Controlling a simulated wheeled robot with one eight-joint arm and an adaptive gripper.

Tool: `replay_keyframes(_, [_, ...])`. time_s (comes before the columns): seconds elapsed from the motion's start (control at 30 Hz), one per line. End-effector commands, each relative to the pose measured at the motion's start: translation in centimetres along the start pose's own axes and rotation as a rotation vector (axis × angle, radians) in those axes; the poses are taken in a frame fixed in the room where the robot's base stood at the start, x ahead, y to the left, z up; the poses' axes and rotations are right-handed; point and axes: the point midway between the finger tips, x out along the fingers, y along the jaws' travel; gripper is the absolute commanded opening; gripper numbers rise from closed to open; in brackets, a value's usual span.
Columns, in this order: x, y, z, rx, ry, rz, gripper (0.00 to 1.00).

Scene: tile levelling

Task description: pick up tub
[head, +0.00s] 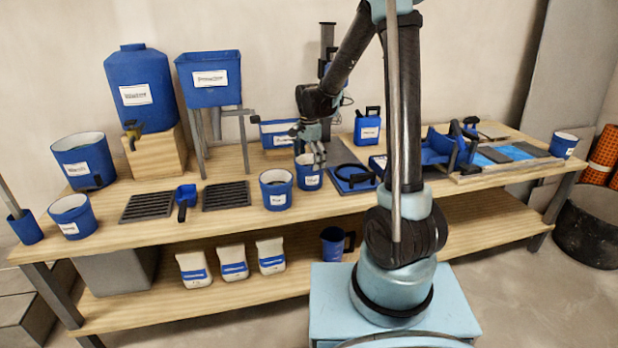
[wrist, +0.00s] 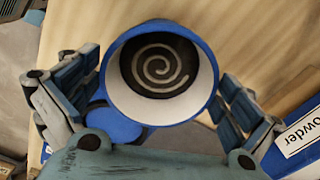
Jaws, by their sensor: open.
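A blue tub (head: 309,182) with a white label stands upright on the wooden bench, below my gripper (head: 314,155) in the head view. In the wrist view the tub (wrist: 203,50) shows from above, with a white inside and a dark bottom bearing a pale spiral. My gripper (wrist: 160,90) is open, with one finger on each side of the tub's rim. The fingers look apart from the tub, and nothing is held. The fingers hide part of the tub's top in the head view.
A similar blue tub (head: 276,199) stands close on the left. A black ring-shaped item (head: 352,180) lies close on the right. A labelled blue box (head: 278,140) stands behind, and a "Powder" label (wrist: 300,130) shows in the wrist view. Dark grates (head: 226,196) lie further left.

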Motion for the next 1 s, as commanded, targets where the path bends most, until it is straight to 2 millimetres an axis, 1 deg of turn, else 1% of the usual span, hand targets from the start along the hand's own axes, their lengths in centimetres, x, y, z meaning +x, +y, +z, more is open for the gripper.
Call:
replay_keyframes(0.3, [3.7,-0.1,-0.5,0.001,0.000,0.000,1.00])
replay_keyframes(0.4, [4.5,-0.1,-0.5,0.000,0.000,0.000,1.00])
replay_keyframes(0.53, [4.9,0.0,-0.5,0.000,0.000,0.000,1.00])
replay_keyframes(0.73, [4.9,0.0,-0.5,0.000,0.000,0.000,1.00])
replay_keyframes(0.77, [4.9,0.0,-0.5,0.000,0.000,0.000,0.93])
replay_keyframes(0.8, [4.9,0.0,-0.5,0.000,0.000,0.000,0.84])
replay_keyframes(0.87, [4.9,0.0,-0.5,0.000,0.000,0.000,0.70])
replay_keyframes(0.9, [4.9,0.0,-0.5,0.000,0.000,0.000,0.61])
replay_keyframes(0.97, [4.9,0.0,-0.5,0.000,0.000,0.000,0.48])
replay_keyframes(1.0, [4.9,0.0,-0.5,0.000,0.000,0.000,0.39])
